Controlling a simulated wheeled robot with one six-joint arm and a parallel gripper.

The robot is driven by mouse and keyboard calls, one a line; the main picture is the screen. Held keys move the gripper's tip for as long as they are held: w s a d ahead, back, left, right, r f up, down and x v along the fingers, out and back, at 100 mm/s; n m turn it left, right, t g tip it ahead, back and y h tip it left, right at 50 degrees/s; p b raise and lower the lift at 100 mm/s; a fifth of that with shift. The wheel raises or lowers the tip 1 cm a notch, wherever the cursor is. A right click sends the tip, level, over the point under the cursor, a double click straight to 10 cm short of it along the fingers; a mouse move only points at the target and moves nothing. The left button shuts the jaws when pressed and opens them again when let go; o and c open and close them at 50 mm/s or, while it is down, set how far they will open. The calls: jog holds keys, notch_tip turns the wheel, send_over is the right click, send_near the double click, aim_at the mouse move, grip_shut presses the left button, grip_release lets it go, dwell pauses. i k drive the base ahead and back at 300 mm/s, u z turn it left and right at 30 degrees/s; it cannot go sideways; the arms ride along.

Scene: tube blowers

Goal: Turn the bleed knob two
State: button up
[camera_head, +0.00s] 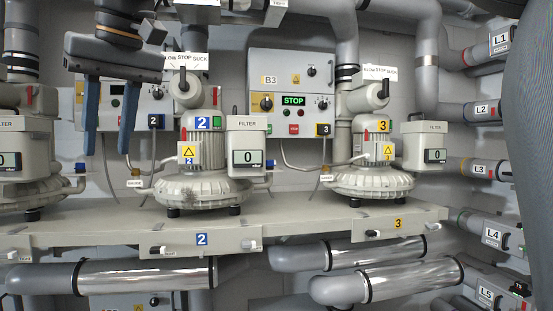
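Blower two (202,175) is a grey machine on the bench, marked with a blue 2. A small brass-coloured fitting with a tag (135,183) sits at its lower left; the tag is too small to read. A blue knob (270,167) shows right of its filter box (247,145). I cannot tell which part is the bleed knob. My gripper (107,150) hangs at the upper left, pointing down, its blue fingers apart and empty, left of blower two.
Blower three (375,160) stands to the right, and another blower (25,175) is partly cut off at left. Control box B3 (290,85) hangs on the wall behind. Pipes (145,275) run below the bench (300,225). A large dark shape covers the right edge.

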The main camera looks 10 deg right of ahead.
aim_at(270, 164)
jog(key=z, duration=0.55)
jog(key=i, duration=0.5)
jog(key=z, duration=0.55)
jog(key=i, duration=1.15)
jog(key=u, duration=0.5)
